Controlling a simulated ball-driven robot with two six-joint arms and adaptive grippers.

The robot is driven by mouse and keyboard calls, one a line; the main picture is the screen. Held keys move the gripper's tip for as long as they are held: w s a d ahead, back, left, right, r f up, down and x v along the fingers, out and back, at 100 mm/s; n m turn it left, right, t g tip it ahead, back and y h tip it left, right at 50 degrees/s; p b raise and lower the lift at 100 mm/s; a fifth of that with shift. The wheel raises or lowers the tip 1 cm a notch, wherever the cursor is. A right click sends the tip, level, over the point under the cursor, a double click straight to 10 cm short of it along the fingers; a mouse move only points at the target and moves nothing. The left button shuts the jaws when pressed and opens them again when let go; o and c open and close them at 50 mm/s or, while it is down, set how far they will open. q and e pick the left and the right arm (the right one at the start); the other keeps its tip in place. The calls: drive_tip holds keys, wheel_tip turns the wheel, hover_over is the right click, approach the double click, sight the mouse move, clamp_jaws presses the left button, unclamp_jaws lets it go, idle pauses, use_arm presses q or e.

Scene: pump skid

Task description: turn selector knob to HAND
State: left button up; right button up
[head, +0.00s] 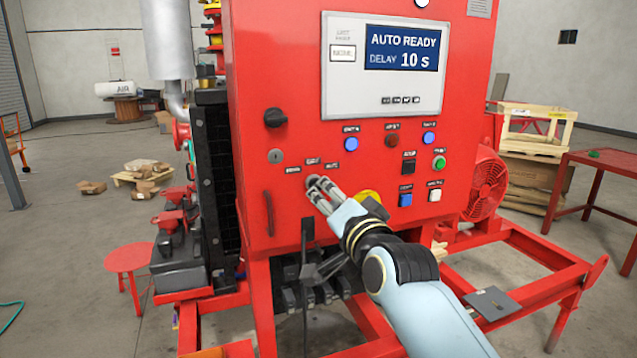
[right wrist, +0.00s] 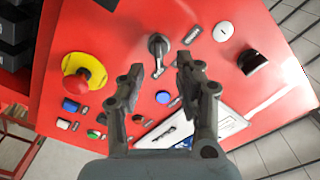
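The selector knob (right wrist: 158,46) is a dark grey round knob with a lever on the red control panel (head: 290,80). In the right wrist view its lever points down, toward the space between my fingers. My right gripper (right wrist: 160,70) is open, with one finger to each side of the lever. No clear contact shows. In the head view my right gripper (head: 318,187) is at the panel, just below three small labels, and its fingers mostly hide the knob. The label lettering is too small to read surely. My left gripper is not in view.
A yellow-ringed red emergency stop (right wrist: 88,78) is beside the gripper, partly hidden in the head view. A black rotary switch (head: 275,118) and a key switch (head: 276,156) are up and left of the knob. The display (head: 402,48) reads AUTO READY, DELAY 10 s. Several push buttons are to the right.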

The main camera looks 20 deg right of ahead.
sight(320, 189)
drive_tip(key=w+p, duration=0.1)
drive_tip(key=w, duration=0.4)
drive_tip(key=shift+w, duration=0.25)
clamp_jaws()
